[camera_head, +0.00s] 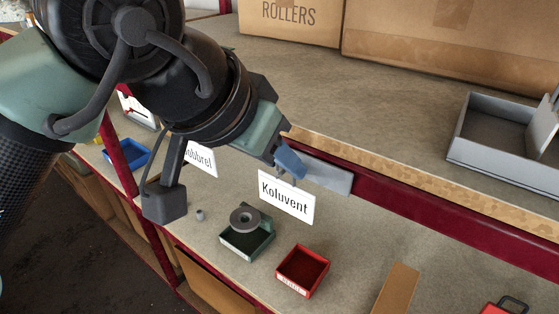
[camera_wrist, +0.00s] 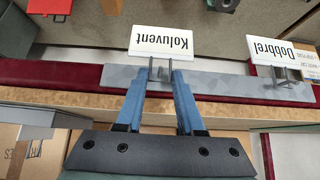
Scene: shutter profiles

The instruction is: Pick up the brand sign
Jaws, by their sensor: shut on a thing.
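A white brand sign reading "Koluvent" (camera_head: 287,197) hangs at the shelf's front edge, and it also shows upside down in the wrist view (camera_wrist: 161,41). My gripper (camera_head: 291,163) is at the sign's upper edge. In the wrist view my gripper's blue fingers (camera_wrist: 161,75) are shut on the mount behind the sign. The grey rail (camera_wrist: 215,81) runs right behind them; I cannot tell whether the sign still touches it. A second sign, "Dobbrel" (camera_wrist: 281,51), is on the rail beside it; my arm partly hides it in the head view (camera_head: 203,161).
Below the sign are a dark green bin (camera_head: 246,243) with a grey ring (camera_head: 245,218) and a red bin (camera_head: 303,270). A blue bin (camera_head: 131,152) stands at left. Cartons (camera_head: 450,50) and a grey tray (camera_head: 490,135) are on the upper shelf. The red beam (camera_head: 420,204) borders it.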

